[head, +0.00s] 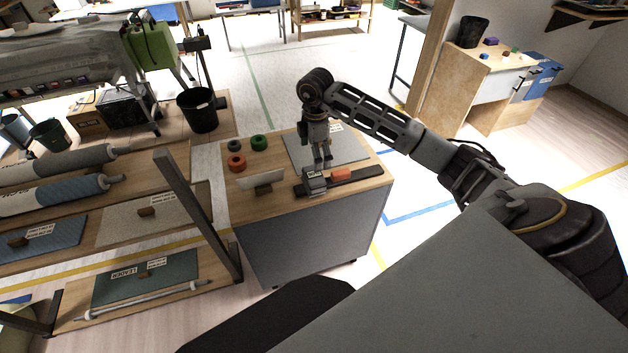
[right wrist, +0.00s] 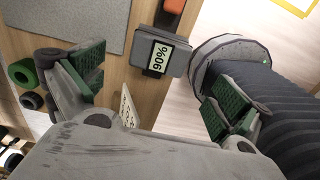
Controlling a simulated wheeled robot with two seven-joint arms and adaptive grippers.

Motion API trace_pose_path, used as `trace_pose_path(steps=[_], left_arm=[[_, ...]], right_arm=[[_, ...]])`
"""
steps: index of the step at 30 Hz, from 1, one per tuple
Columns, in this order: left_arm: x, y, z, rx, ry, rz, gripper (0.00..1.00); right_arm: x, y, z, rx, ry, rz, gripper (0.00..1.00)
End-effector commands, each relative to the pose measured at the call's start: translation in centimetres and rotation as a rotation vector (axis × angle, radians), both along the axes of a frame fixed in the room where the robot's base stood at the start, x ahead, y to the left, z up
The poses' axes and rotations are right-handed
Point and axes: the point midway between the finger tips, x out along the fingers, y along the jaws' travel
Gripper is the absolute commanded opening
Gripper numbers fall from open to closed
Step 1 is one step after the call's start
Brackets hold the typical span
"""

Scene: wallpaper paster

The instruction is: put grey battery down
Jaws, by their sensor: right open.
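The grey battery (head: 315,182), with a white label reading 90%, sits at the left end of a dark strip (head: 368,173) on the wooden-topped cabinet. The battery also shows in the right wrist view (right wrist: 175,62), beyond the fingers and touching neither as far as I can see. My right gripper (head: 322,163) is open and empty, pointing down just behind the battery. In the right wrist view its green-padded fingers (right wrist: 155,92) are wide apart. My left gripper is in no view.
An orange block (head: 341,174) lies on the strip, right of the battery. A grey mat (head: 345,147) lies behind. Green (head: 259,143) and orange (head: 237,162) rolls stand at the left. A small upright plate (head: 268,181) stands left of the battery.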

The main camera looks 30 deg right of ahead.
Motion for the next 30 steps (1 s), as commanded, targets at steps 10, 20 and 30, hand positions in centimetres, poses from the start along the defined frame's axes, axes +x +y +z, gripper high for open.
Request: trace_pose_path(steps=[10,20,30], left_arm=[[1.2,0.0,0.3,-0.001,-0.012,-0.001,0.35],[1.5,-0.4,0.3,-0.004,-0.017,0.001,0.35],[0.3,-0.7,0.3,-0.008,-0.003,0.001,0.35]], right_arm=[[0.0,0.1,-4.6,0.001,0.001,0.000,1.00],[0.0,0.0,-6.0,0.001,-0.001,0.000,1.00],[0.0,0.1,-6.4,0.001,0.001,0.001,1.00]])
